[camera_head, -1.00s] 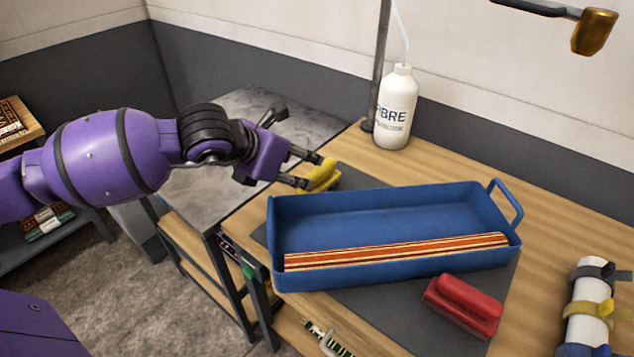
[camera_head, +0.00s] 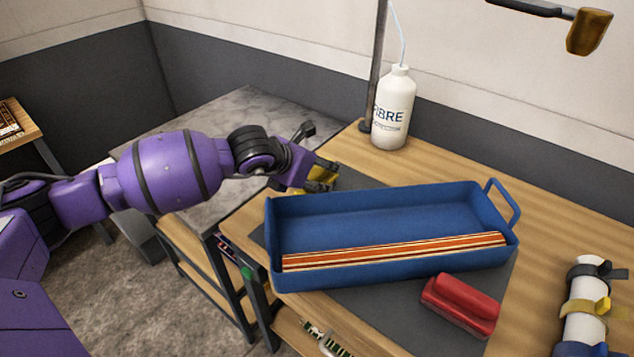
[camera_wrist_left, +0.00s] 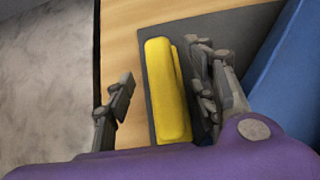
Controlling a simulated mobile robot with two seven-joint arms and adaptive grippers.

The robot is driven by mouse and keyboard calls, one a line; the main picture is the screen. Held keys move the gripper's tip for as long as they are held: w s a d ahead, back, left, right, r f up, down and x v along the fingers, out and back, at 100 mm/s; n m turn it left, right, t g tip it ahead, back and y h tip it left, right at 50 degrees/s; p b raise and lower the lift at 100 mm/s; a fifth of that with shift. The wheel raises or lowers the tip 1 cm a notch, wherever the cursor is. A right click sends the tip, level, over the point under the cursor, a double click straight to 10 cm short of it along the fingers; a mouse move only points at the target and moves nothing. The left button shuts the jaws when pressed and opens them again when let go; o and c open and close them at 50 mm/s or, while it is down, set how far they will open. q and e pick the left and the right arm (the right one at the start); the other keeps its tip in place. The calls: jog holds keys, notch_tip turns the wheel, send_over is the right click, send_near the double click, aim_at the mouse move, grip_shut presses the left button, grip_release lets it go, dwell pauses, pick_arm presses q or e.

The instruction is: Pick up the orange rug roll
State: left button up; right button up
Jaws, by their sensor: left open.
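The orange rug roll (camera_head: 400,251), striped with cream and dark lines, lies lengthwise in the blue tray (camera_head: 395,276), along its near side. My left gripper (camera_head: 322,176) is outside the tray, just beyond its left end, at a yellow brush-like block (camera_head: 327,173). In the left wrist view the gripper (camera_wrist_left: 162,88) is open, and the yellow block (camera_wrist_left: 168,90) lies between its two fingers, close to the right one. I cannot tell whether that finger touches it. My right gripper is not in view.
A red brush-like block (camera_head: 460,304) lies in front of the tray on a dark mat (camera_head: 385,316). A white bottle (camera_head: 393,108) and a pole stand behind. A white roll with straps (camera_head: 585,315) is at the right. Bare wood lies right of the tray.

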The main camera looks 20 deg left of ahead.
pick_arm(q)
grip_shut()
jog(key=shift+r, duration=0.1)
